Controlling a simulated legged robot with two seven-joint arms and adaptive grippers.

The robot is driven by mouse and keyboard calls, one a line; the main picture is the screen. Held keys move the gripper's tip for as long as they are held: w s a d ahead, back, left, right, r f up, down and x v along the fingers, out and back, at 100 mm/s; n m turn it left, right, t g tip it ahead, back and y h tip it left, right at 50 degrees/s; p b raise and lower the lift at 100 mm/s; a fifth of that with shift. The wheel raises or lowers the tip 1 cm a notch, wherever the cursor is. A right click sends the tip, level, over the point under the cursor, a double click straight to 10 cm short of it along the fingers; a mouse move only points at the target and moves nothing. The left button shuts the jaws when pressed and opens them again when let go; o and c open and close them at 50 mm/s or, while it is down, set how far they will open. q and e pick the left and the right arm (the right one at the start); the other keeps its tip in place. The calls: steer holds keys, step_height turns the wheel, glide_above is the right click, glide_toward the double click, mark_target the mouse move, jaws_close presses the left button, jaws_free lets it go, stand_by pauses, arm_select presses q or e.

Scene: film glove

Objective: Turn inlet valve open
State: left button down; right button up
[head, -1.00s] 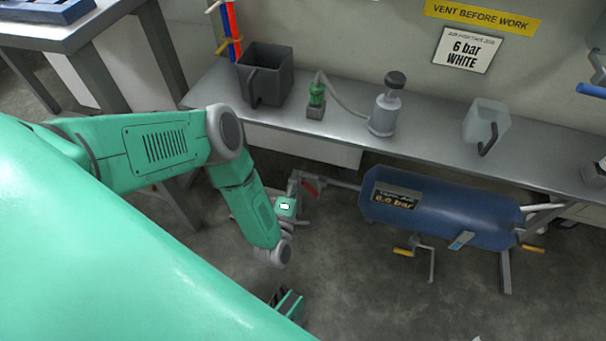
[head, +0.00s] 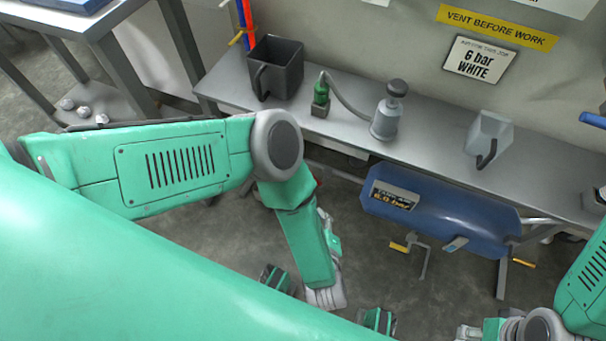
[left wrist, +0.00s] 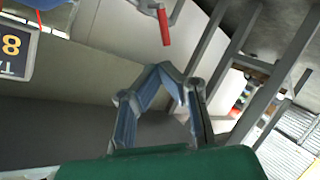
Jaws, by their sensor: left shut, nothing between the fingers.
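The inlet valve's red handle (left wrist: 165,27) hangs from a grey fitting near the top middle of the left wrist view. My left gripper (left wrist: 162,70) is shut and empty, its two fingers meeting in a peak just below the handle in the picture. A small gap shows between tips and handle; I cannot tell the depth. In the head view my left forearm hides most of that hand and the valve. The blue tank (head: 440,215) lies under the bench, right of my left arm.
The metal bench (head: 430,145) runs above the tank. It bears a dark bin (head: 277,70), a green fitting (head: 320,95), a grey pump bottle (head: 386,115) and a clear jug (head: 487,135). A yellow-handled crank (head: 412,248) stands below the tank. Grey frame legs (left wrist: 235,65) stand right in the left wrist view.

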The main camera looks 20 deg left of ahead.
arm_select(q)
steer(key=b, duration=0.3)
glide_toward(313, 178)
steer(key=b+x, duration=0.1)
steer(key=x, duration=0.1)
steer(key=b+x, duration=0.1)
steer(key=x, duration=0.4)
steer(key=shift+d+f+b, duration=0.2)
steer(key=shift+d+b, duration=0.1)
steer(key=shift+b, duration=0.1)
steer(key=shift+w+a+f, duration=0.1)
steer(key=shift+w+a, duration=0.1)
steer(key=shift+w, duration=0.05)
steer(key=shift+w+a, duration=0.2)
steer(key=shift+a, duration=0.1)
arm_select(e)
steer(key=f, duration=0.3)
steer(key=a+f, duration=0.1)
steer(key=f, duration=0.1)
steer(key=shift+w+f, duration=0.15)
steer(key=shift+f, duration=0.1)
arm_select(q)
steer(key=shift+d, duration=0.15)
arm_select(e)
steer(key=shift+d, duration=0.25)
